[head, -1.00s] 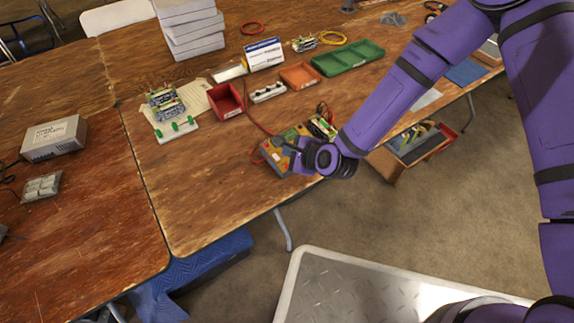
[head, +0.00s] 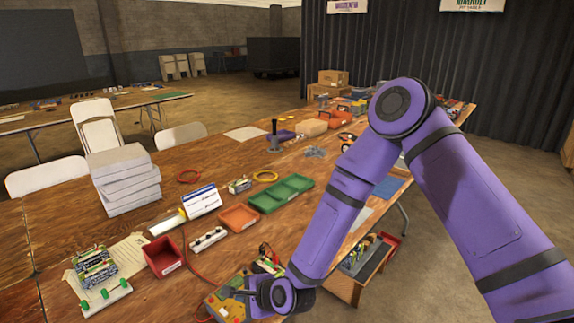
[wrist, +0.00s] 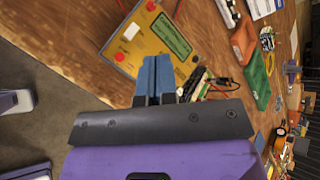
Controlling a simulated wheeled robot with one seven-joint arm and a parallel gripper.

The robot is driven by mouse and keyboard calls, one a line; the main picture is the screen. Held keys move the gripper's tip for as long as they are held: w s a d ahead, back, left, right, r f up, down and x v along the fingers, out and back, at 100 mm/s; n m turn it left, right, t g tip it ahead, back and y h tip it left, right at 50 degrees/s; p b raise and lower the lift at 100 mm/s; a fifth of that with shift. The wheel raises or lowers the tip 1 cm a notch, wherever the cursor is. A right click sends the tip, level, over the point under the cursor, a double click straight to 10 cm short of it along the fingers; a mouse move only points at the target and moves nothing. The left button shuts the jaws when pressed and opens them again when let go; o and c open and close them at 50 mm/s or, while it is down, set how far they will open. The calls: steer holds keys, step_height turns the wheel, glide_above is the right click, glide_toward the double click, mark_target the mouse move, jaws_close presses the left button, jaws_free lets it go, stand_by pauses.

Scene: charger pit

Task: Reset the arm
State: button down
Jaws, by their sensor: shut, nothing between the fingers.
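My gripper (wrist: 156,78) is shut and empty in the wrist view, its blue fingers pressed together. It is in front of a yellow charger box (wrist: 150,40) with a green display, which lies on the wooden table. In the head view my arm reaches down to the table's front edge. The charger (head: 228,302) shows there just left of my wrist, partly hidden by it. The fingertips are hard to make out in the head view. I cannot tell whether the fingers touch the charger.
On the table are a red bin (head: 163,256), an orange tray (head: 240,217), a green tray (head: 281,193), a power strip (head: 208,239) and a stack of grey boxes (head: 124,178). Open floor lies front right.

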steer(key=w+d+r+n+h, duration=0.2)
steer(key=w+d+r+n, duration=0.1)
steer(key=d+r, duration=0.35)
steer(key=w+d+r+n+h, duration=0.2)
steer(key=w+d+r+n, duration=0.1)
steer(key=d+r, duration=0.4)
steer(key=s+d+r+n+h, duration=0.3)
steer(key=d+r+n, duration=0.1)
steer(key=d+r, duration=0.9)
steer(key=s+d+r+n+h, duration=0.1)
steer(key=s+d+r, duration=0.6)
steer(key=s, duration=0.4)
steer(key=s+d+r+n+h, duration=0.1)
steer(key=s+d+r+n, duration=0.1)
steer(key=s+d+r, duration=0.6)
steer(key=shift+s+d+r, duration=0.15)
steer(key=shift+s+d, duration=0.5)
steer(key=shift+s, duration=1.1)
